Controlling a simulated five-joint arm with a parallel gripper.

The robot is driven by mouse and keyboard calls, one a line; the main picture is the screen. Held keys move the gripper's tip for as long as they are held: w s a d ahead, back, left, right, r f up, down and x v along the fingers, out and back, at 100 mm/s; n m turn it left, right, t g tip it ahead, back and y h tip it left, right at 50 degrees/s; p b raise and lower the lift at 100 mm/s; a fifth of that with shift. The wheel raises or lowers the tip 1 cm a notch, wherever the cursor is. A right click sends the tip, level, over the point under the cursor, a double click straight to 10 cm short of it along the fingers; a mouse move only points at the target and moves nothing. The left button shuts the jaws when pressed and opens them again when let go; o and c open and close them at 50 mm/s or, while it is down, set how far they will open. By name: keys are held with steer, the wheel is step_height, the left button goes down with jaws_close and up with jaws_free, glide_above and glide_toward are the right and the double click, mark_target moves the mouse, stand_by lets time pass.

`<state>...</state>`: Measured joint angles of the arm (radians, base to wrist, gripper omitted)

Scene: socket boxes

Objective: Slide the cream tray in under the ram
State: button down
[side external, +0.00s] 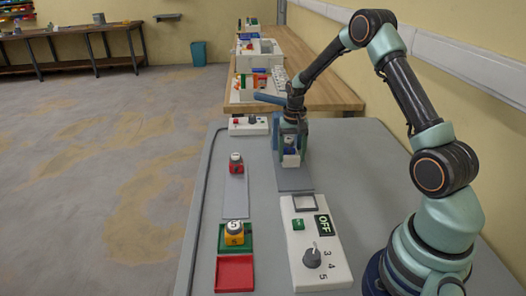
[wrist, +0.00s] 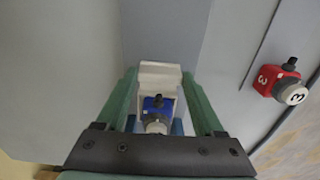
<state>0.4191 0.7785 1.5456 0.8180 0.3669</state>
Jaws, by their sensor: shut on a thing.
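The cream tray (wrist: 160,73) sits between the two green fingers of my gripper (wrist: 160,88) in the wrist view. A blue block with a dark knob and a pale round part (wrist: 157,109) lies in the tray. In the side view, the tray (side external: 291,161) shows its pale front at the far end of a grey strip. My gripper (side external: 291,148) is shut on the tray there. A blue lever (side external: 268,99) sticks out to the left above it. The ram itself cannot be made out; my wrist and gripper hide much of that spot.
A red block with a white top (side external: 236,163) stands on a pale strip to the left. A yellow block (side external: 235,233) is on a green tray, with an empty red tray (side external: 234,274) in front. A control box (side external: 315,245) with a knob reads OFF.

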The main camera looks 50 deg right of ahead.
steer(key=shift+w+d, duration=0.55)
jaws_free()
step_height(320, 180, up, 12)
stand_by(0.4)
steer(key=shift+r, duration=0.1)
